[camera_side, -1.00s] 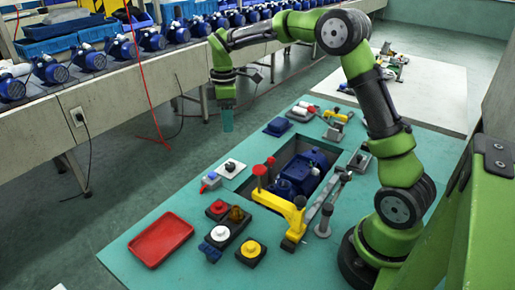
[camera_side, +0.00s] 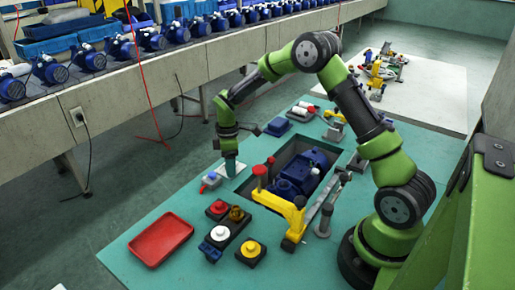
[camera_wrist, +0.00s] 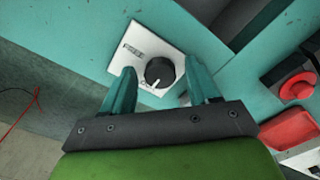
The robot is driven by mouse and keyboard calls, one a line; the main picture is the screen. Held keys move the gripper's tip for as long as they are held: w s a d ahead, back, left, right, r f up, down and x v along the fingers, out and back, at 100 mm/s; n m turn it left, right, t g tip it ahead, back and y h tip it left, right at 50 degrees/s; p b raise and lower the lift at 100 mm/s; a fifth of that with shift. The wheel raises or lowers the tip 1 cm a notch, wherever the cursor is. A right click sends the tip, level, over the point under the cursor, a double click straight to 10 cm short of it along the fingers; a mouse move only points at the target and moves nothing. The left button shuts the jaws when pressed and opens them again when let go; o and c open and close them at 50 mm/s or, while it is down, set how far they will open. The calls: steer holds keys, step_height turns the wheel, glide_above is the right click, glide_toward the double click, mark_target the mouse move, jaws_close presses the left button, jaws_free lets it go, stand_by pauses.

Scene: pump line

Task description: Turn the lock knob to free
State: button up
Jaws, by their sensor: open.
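The lock knob (camera_wrist: 160,72) is a round black knob with a white pointer line, set on a white plate (camera_wrist: 128,62) with small lettering. In the wrist view its pointer is aimed toward the lower left of the picture. My gripper (camera_wrist: 163,80) is open, with one teal finger on each side of the knob in the picture. I cannot tell whether the fingers touch it. In the side view my gripper (camera_side: 231,175) points down over the white plate (camera_side: 238,171) and hides the knob.
A recess in the teal table holding a blue pump (camera_side: 298,172) lies just right of the plate. A yellow clamp arm (camera_side: 285,207) stands in front of it. A red tray (camera_side: 161,238) lies front left.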

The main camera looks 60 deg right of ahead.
steer(key=c, duration=1)
steer(key=shift+m, duration=0.3)
steer(key=m, duration=0.3)
steer(key=shift+m, duration=0.3)
steer(key=m, duration=0.4)
steer(key=shift+m, duration=0.3)
steer(key=m, duration=0.4)
steer(key=shift+m, duration=2.5)
